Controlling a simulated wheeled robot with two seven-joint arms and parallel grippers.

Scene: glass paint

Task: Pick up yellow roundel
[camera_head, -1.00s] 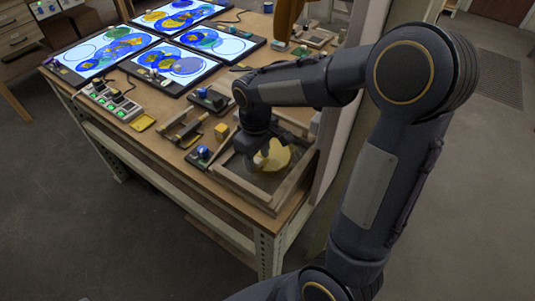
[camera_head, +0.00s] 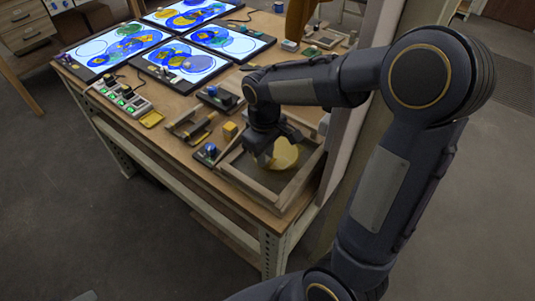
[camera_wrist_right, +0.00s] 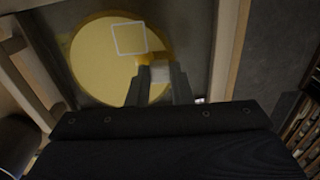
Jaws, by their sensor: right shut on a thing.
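The yellow roundel (camera_head: 285,154) is a flat, round, see-through yellow disc in the wooden-framed tray (camera_head: 252,189) at the near right corner of the bench. In the right wrist view the roundel (camera_wrist_right: 97,62) fills the upper left, with a pale square outline on it. My right gripper (camera_head: 264,160) reaches down over the tray. Its fingers (camera_wrist_right: 158,74) are shut on a small yellow and pale part at the roundel's edge. I cannot tell whether the roundel touches the tray floor. My left gripper is not in view.
Lit panels (camera_head: 190,60) with blue and yellow circle patterns lie at the back left of the bench. A green-lit switch box (camera_head: 122,98), a yellow block (camera_head: 229,131) and small tools stand left of the tray. A pale upright post (camera_head: 345,125) rises right of the tray.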

